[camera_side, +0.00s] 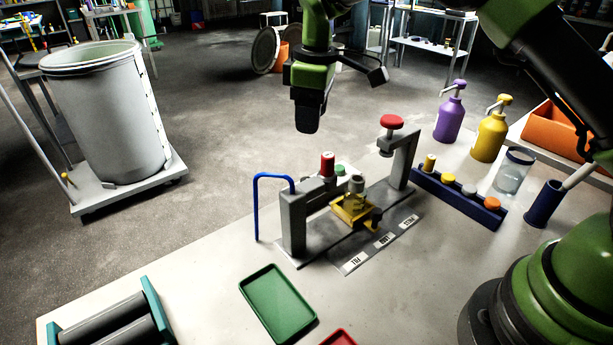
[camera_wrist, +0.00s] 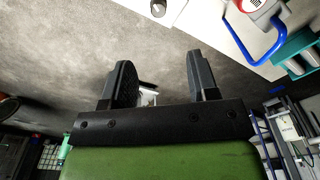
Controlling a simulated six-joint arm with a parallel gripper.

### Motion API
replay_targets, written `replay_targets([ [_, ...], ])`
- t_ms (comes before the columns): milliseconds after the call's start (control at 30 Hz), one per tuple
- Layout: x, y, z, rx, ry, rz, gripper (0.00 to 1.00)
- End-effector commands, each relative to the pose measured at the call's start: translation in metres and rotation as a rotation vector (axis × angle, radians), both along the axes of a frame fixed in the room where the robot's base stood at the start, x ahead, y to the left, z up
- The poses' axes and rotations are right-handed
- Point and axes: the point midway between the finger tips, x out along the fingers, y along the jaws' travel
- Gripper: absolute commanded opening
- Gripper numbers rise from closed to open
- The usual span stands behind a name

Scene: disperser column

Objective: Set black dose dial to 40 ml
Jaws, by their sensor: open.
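My gripper (camera_side: 307,118) hangs in the air behind and above the disperser column (camera_side: 293,222), apart from it. In the wrist view its two dark fingers (camera_wrist: 160,78) stand apart with nothing held between them. The column has a blue bent tube (camera_side: 273,177), a red cap (camera_side: 327,164) and a green part (camera_side: 340,169). A yellow holder (camera_side: 352,210) with a small jar sits to its right. I cannot pick out the black dose dial in either view. The blue tube (camera_wrist: 268,45) and red cap (camera_wrist: 250,5) show at the wrist view's upper right.
A post with a red knob (camera_side: 391,122) stands right of the column. A green tray (camera_side: 278,303) lies in front, and teal-ended rollers (camera_side: 112,322) at front left. A blue rack (camera_side: 459,196), purple bottle (camera_side: 449,118) and yellow bottle (camera_side: 490,135) stand right. The air around my gripper is clear.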

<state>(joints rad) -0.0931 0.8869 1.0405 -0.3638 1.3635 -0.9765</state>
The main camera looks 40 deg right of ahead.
Motion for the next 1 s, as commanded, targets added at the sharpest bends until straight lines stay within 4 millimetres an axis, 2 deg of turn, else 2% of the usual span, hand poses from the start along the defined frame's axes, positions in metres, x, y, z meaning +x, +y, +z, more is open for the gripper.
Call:
replay_targets([
  [33,0.005,0.001,-0.017,-0.010,0.021,0.033,0.54],
  [100,0.008,0.002,-0.031,-0.019,0.039,0.070,0.54],
  [367,0.011,0.002,-0.058,-0.029,0.060,0.113,0.54],
  [700,0.010,0.002,-0.119,-0.029,0.060,0.110,0.54],
  [833,0.011,0.002,-0.136,-0.029,0.059,0.109,0.54],
  [1000,0.011,0.002,-0.145,-0.028,0.056,0.109,0.54],
])
